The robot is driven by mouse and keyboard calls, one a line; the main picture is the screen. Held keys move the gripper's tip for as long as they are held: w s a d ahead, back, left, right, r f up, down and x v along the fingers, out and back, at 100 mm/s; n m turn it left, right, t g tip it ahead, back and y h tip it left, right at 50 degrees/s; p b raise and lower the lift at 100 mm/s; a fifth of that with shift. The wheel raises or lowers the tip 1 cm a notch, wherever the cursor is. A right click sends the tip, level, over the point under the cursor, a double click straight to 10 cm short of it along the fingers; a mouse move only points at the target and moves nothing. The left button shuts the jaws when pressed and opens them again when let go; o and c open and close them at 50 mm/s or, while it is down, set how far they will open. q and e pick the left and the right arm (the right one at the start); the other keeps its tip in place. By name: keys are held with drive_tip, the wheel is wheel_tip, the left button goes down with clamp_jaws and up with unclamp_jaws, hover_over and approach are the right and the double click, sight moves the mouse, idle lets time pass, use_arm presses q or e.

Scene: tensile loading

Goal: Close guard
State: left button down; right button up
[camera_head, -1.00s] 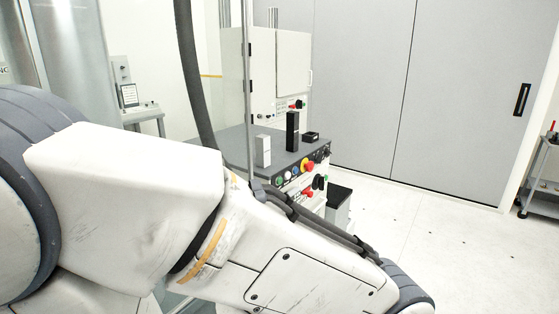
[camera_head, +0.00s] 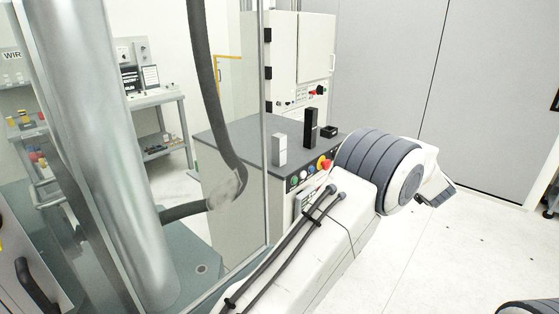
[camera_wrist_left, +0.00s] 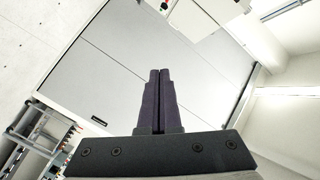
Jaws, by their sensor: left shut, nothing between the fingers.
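A clear guard panel with a thin metal edge (camera_head: 264,125) stands upright at the left of the head view. The silver column (camera_head: 100,150) shows beside it. I cannot tell how far open the guard is. A white arm of mine crosses in front from the lower middle to the right, passing close to the panel's lower edge. In the left wrist view my left gripper (camera_wrist_left: 160,73) is shut and empty, with its dark fingers together, pointing towards grey doors and apart from the guard. My right gripper is not in view.
A control bench (camera_head: 235,135) with buttons (camera_head: 308,172) and small blocks stands behind my arm. A white cabinet (camera_head: 300,60) is behind it. A dark hose (camera_head: 205,90) hangs by the panel. A trolley (camera_wrist_left: 35,145) shows in the wrist view.

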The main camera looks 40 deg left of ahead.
use_arm(q)
drive_tip(key=s+a+f+n+g+y+p, duration=0.1)
drive_tip(key=s+a+f+n+g+y, duration=0.1)
drive_tip(key=a+g+y, duration=0.35)
drive_tip(key=s+a+f+n+g+y+p, duration=0.1)
drive_tip(key=s+a+g+y, duration=0.1)
drive_tip(key=a, duration=0.6)
drive_tip(key=s+a+f+n+g+y+p, duration=0.1)
drive_tip(key=s+a+f+g+p, duration=0.1)
drive_tip(key=s+a+g+p, duration=0.3)
drive_tip(key=s+a+f+n+g+p, duration=0.1)
drive_tip(key=s+a+f+g+p, duration=0.2)
drive_tip(key=s+a, duration=0.7)
drive_tip(key=shift+a+g+y+p, duration=0.35)
drive_tip(key=shift+a+g+p, duration=0.55)
drive_tip(key=shift+p, duration=0.15)
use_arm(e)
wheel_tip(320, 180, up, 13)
use_arm(q)
drive_tip(key=shift+s, duration=0.1)
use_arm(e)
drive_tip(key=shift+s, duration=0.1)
